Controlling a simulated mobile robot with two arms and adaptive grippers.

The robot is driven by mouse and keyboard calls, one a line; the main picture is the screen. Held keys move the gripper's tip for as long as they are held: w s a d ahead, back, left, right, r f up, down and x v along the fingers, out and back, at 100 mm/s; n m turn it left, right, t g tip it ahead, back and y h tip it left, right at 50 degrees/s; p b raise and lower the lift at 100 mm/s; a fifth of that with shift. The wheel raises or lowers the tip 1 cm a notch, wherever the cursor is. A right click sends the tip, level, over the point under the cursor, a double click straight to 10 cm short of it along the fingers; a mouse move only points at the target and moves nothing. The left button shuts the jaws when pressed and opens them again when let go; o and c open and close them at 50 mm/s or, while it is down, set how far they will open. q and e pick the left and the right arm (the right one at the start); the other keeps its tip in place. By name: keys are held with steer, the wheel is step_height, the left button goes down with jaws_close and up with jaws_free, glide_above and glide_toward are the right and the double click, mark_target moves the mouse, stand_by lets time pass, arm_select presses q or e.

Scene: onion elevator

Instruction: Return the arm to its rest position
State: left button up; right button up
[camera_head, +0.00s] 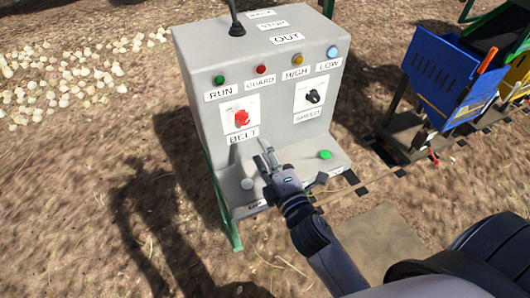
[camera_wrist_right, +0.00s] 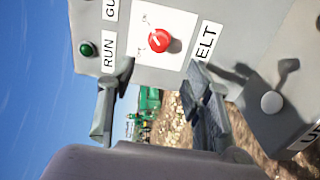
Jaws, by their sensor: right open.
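My right gripper (camera_head: 266,163) is in front of the grey control box (camera_head: 195,130), over its lower ledge and below the red BELT knob (camera_head: 241,118). Its two fingers are apart with nothing between them. In the right wrist view the open fingers (camera_wrist_right: 160,105) show with the red knob (camera_wrist_right: 159,40) beyond them, apart from them. My right arm reaches in from the lower right of the head view. My left gripper is not in view.
The ledge has a white button (camera_head: 247,184) and a green button (camera_head: 325,154). A black SPEED knob (camera_head: 313,96) is on the panel. A blue crate (camera_head: 463,85) stands at right by a track. Onions (camera_head: 75,75) lie on the ground at left.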

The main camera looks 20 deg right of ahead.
stand_by(0.5)
steer(key=s+d+f+m+g+h, duration=0.3)
steer(key=s+d+f+m+g, duration=0.4)
steer(key=m, duration=0.3)
steer(key=s+a+f+m+g+y, duration=0.1)
steer(key=s+a+f+m+g, duration=0.2)
steer(key=s, duration=0.4)
steer(key=s+a+f+m+g+y, duration=0.1)
steer(key=s+f+m+g+y, duration=0.2)
steer(key=s, duration=0.4)
step_height(320, 180, down, 28)
steer(key=s+g+h, duration=0.1)
steer(key=s+g, duration=0.1)
steer(key=g, duration=0.1)
steer(key=s+d+f+g, duration=0.1)
steer(key=s+d+f, duration=0.1)
steer(key=s+f, duration=1.3)
steer(key=shift+s+d+h, duration=0.3)
steer(key=shift+s+d, duration=0.1)
steer(key=shift+s, duration=0.35)
